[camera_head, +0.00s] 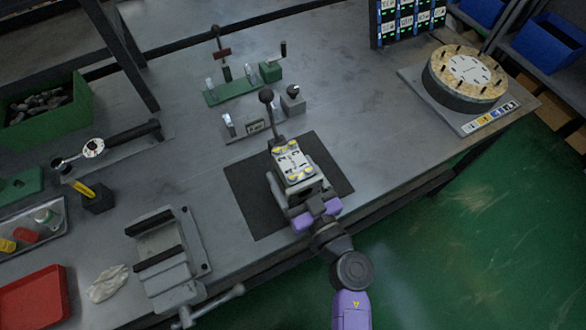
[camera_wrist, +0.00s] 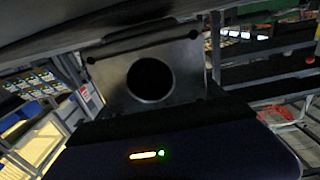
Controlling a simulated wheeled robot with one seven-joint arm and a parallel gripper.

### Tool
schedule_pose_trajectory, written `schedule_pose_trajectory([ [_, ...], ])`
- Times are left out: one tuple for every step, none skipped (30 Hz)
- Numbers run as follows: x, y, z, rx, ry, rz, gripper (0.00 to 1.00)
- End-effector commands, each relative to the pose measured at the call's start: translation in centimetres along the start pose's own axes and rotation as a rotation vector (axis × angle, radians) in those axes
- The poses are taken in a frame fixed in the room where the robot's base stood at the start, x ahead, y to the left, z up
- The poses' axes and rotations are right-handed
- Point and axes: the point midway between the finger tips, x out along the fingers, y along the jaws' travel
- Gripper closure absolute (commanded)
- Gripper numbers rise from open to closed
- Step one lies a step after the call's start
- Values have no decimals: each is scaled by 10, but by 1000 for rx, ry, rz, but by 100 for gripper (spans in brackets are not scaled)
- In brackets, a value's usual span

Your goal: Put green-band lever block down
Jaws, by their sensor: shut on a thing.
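The lever block (camera_head: 293,162) has a pale top plate with yellow corner caps, and a black-knobbed lever (camera_head: 267,97) rises at its far end. I cannot make out a green band on it. My gripper (camera_head: 299,188) is shut on the block from the near side. The block is over the dark mat (camera_head: 245,190); I cannot tell whether it touches it. In the wrist view, a grey block face with a round dark hole (camera_wrist: 112,68) fills the upper middle, just beyond my gripper's dark housing. The fingertips are hidden there.
Just behind stands a grey fixture (camera_head: 252,126) with clear posts, and behind that a green-based fixture (camera_head: 229,92) with a lever. A vise (camera_head: 168,258) is at the left. A round turntable (camera_head: 467,75) is at the right. Bare table lies right of the mat.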

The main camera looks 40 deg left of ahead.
Motion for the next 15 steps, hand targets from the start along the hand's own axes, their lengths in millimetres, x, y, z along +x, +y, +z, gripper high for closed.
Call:
schedule_pose_trajectory([
  [2, 0, -2, -1, 9, -1, 95],
  [2, 1, -2, -2, 9, -1, 95],
  [2, 1, -2, -3, 9, 0, 95],
  [2, 1, -2, -3, 9, 0, 95],
  [2, 1, -2, -3, 9, 0, 95],
  [2, 1, -2, -3, 9, 0, 95],
  [2, 1, -2, -3, 9, 0, 95],
  [2, 1, -2, -3, 9, 0, 95],
  [2, 1, -2, -3, 9, 0, 95],
  [2, 1, -2, -3, 9, 0, 95],
  [2, 1, -2, -2, 9, 0, 95],
  [2, 1, -1, -2, 9, 0, 95],
  [2, 1, 0, -2, 9, 0, 95],
  [0, 0, 5, -1, 0, 0, 20],
  [0, 0, 5, -1, 1, 0, 12],
])
